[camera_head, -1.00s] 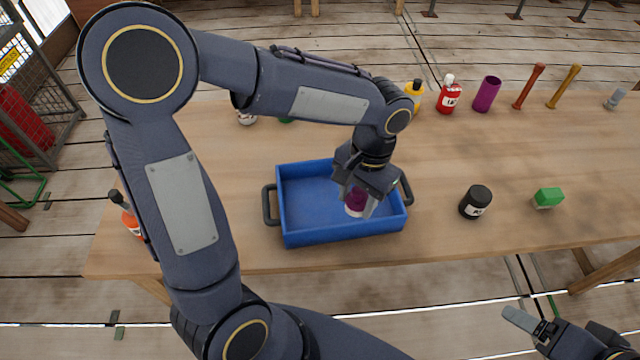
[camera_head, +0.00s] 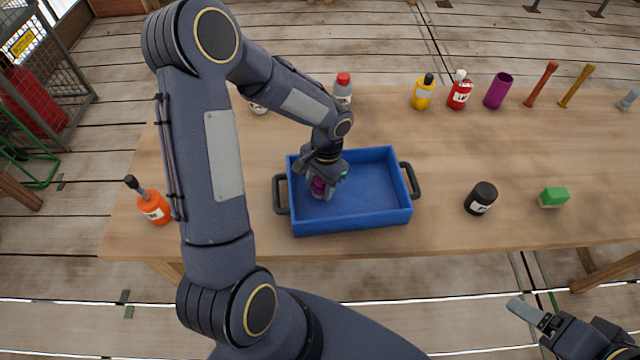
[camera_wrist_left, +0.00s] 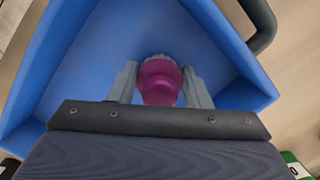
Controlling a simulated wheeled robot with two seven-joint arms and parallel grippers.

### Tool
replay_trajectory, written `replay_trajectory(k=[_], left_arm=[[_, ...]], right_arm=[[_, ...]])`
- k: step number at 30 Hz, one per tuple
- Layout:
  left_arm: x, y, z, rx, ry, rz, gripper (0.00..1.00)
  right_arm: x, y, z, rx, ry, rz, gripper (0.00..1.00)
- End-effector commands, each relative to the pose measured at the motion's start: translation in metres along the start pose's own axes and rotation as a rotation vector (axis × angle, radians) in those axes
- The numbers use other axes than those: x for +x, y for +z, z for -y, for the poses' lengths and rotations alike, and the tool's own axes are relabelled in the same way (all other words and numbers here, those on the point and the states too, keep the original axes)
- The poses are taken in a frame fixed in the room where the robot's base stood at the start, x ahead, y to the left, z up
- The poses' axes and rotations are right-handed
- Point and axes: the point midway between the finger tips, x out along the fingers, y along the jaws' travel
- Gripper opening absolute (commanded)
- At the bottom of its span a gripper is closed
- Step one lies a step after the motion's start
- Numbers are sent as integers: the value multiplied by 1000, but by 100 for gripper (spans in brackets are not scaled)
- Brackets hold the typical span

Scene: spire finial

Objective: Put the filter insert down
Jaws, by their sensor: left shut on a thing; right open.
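The thing in my left gripper (camera_head: 320,188) has a rounded magenta top and a paler lower part; I take it for the filter insert (camera_head: 319,187). The gripper is shut on it, with a finger on each side in the left wrist view (camera_wrist_left: 159,82). It is inside the outline of the blue tray (camera_head: 352,222), near its left end. I cannot tell whether it touches the tray floor. My right gripper (camera_head: 532,318) is open and empty at the lower right, off the table's front edge.
The rest of the tray is empty. An orange bottle (camera_head: 153,207) stands at the left. Bottles, a purple tube (camera_head: 498,91) and rods line the back.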

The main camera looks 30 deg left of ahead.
Motion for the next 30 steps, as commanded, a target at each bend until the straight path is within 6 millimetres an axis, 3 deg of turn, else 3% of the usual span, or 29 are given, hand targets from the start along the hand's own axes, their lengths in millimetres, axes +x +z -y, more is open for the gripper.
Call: replay_trajectory(k=[13,14,18,30], left_arm=[[11,-2,-1,0,0,-1,22],[9,-1,-1,0,0,-1,46],[8,-1,-1,0,1,-1,65],[1,-1,0,-1,-1,-2,65]], right_arm=[[4,2,-2,0,0,0,77],[3,2,-1,0,0,0,77],[2,1,-1,0,0,0,77],[0,0,0,0,0,0,77]])
